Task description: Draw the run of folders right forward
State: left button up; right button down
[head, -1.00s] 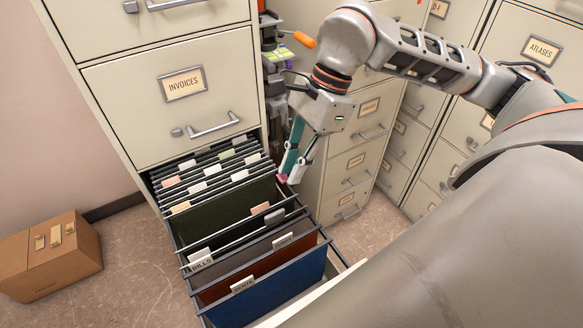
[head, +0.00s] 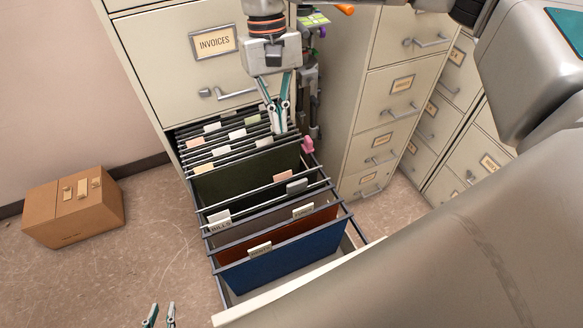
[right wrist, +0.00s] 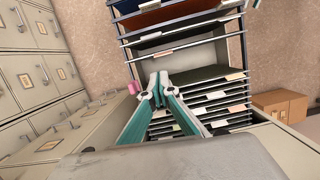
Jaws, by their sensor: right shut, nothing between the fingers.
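The open drawer (head: 357,238) of the invoices cabinet holds hanging folders. A tightly packed run of folders (head: 222,142) with pale tabs stands at the back, with a dark green folder (head: 245,180) in front of it. A gap separates these from the front group: a red-brown folder (head: 308,231) and a blue folder (head: 290,266). My right gripper (head: 279,130) is shut and empty, pointing down at the right end of the packed run; whether it touches is unclear. In the right wrist view its fingertips (right wrist: 158,91) overlap the folder edges. My left gripper (head: 159,318) is open and empty at the bottom edge.
A pink piece (head: 308,145) sits on the drawer's right rail, close to my right gripper. The closed upper drawer (head: 200,75) stands above. More cabinets (head: 385,110) stand to the right. A cardboard box (head: 74,207) lies on the floor at left.

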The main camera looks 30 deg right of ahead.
aim_at(296, 182)
jog(key=shift+n, duration=0.3)
jog(key=s+f, duration=0.1)
jog(key=f, duration=0.2)
jog(key=s+f, duration=0.2)
jog(key=f, duration=0.1)
jog(key=s+f, duration=0.2)
jog(key=f, duration=0.1)
jog(key=shift+s+f, duration=0.2)
jog(key=shift+f, duration=0.05)
jog(key=shift+s, duration=0.3)
jog(key=shift+s+a+p, duration=0.1)
jog(key=shift+s+p, duration=0.4)
jog(key=shift+s, duration=0.65)
jog(key=shift+w+a, duration=0.1)
jog(key=shift+w, duration=0.05)
